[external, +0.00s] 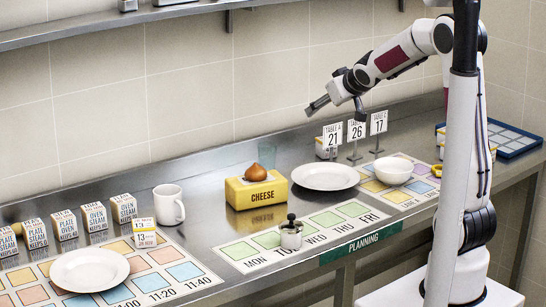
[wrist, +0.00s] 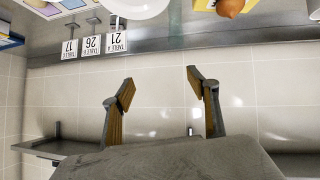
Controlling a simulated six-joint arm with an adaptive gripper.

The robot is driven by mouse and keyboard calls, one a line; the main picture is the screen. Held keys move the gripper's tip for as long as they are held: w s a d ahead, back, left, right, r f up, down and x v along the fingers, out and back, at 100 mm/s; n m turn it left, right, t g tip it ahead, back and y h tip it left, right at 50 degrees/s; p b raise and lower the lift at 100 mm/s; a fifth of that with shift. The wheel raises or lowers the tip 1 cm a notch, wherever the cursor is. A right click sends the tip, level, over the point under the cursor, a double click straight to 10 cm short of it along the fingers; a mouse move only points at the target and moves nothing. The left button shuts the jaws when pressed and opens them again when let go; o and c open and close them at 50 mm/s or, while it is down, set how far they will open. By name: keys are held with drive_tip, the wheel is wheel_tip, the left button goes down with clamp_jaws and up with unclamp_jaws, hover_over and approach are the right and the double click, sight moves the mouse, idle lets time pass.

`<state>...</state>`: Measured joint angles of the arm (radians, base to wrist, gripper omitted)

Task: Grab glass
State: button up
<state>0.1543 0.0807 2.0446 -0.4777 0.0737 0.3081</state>
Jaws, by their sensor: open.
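A shelf (external: 120,20) runs along the wall.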

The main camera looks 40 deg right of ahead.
drive_tip(key=w+d+f+n+t+y, duration=0.1)
drive_tip(key=w+f, duration=0.2)
drive_tip(key=w, duration=0.3)
drive_tip(key=w+f+t+y, duration=0.1)
drive_tip(key=w+f, duration=0.2)
drive_tip(key=w, duration=0.2)
drive_tip(key=n+y, duration=0.2)
drive_tip(key=y, duration=0.1)
approach(267, 159)
drive_tip(key=w+r, duration=0.1)
drive_tip(key=w, duration=0.3)
drive_tip(key=shift+d+r, duration=0.1)
drive_tip(key=shift+d, duration=0.15)
drive_tip(key=shift+x, duration=1.25)
drive_tip(key=shift+w, duration=0.15)
drive_tip(key=shift+d+x, duration=0.15)
drive_tip(key=shift+x, duration=1.1)
drive_tip(key=shift+d+x, duration=0.15)
drive_tip(key=shift+x, duration=1.1)
drive_tip(key=shift+c, duration=0.3)
drive_tip(key=shift+t, duration=0.3)
drive_tip(key=c, duration=1.3)
